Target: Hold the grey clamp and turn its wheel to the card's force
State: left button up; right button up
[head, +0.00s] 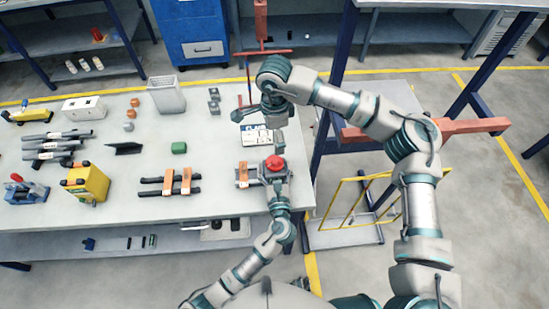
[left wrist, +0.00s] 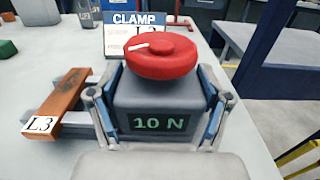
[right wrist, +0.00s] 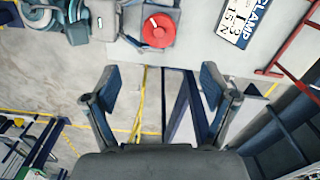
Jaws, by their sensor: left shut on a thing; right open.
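The grey clamp (left wrist: 165,110) has a red wheel (left wrist: 162,55) on top with a white mark pointing left. Its green display reads 10 N. My left gripper (left wrist: 163,115) is shut on the clamp's sides. In the head view the red wheel (head: 275,163) shows at the table's right end. In the right wrist view the card (right wrist: 242,22) also shows 15 N. My right gripper (right wrist: 158,90) is open and empty, apart from the wheel (right wrist: 159,30).
An orange block labelled L3 (left wrist: 68,98) lies across dark bars left of the clamp. Other bars, a yellow box (head: 86,184) and a green block (head: 179,147) stand farther left on the table (head: 215,160). A red-and-blue frame (head: 345,100) stands right of the table.

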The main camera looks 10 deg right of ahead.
aim_at(275, 160)
notch_tip(275, 160, down, 12)
jog(key=shift+r, duration=0.1)
dwell(0.4)
jog(key=c, duration=1.2)
jog(key=shift+w+d+m, duration=0.1)
jog(key=shift+m, duration=2.8)
